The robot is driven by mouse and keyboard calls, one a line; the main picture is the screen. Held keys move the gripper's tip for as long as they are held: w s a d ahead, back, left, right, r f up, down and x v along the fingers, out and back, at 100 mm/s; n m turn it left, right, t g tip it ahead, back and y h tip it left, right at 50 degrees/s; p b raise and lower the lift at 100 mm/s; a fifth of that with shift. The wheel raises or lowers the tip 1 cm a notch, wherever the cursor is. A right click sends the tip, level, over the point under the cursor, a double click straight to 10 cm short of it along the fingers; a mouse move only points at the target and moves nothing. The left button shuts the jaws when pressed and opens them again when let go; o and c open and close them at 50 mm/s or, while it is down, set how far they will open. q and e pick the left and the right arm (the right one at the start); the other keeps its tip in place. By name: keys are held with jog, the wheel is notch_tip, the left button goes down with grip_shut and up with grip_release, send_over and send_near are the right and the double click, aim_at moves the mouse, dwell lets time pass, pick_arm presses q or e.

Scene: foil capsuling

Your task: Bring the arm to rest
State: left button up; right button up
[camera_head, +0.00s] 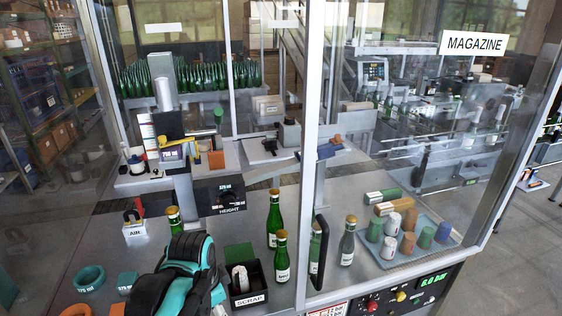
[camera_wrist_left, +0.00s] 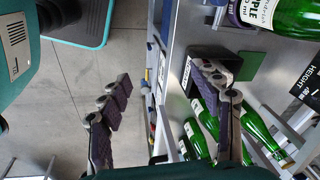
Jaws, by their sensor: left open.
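My left arm (camera_head: 185,272), teal and black, reaches in at the bottom of the head view, low over the front left of the bench. My left gripper (camera_wrist_left: 165,78) shows in the left wrist view with its two dark-padded fingers wide apart and nothing between them. Its left finger is over the grey floor and its right finger is in front of the bench with the bottles. My right gripper is in neither view.
A black SCRAP box (camera_head: 248,284) stands right of my arm, near green bottles (camera_head: 281,257). Teal rings (camera_head: 89,279) lie to the left. A clear guard with a metal post (camera_head: 313,150) and a black handle (camera_head: 318,250) stands in front. Capsule stacks fill a blue tray (camera_head: 440,243).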

pick_arm(q)
jog(key=s+a+f+n+t+b, duration=0.3)
jog(key=s+f+n+t+b, duration=0.2)
jog(key=f+n+b, duration=0.4)
notch_tip(320, 180, down, 3)
jog(key=shift+s+n, duration=0.7)
jog(key=shift+n, duration=0.5)
dwell(1.4)
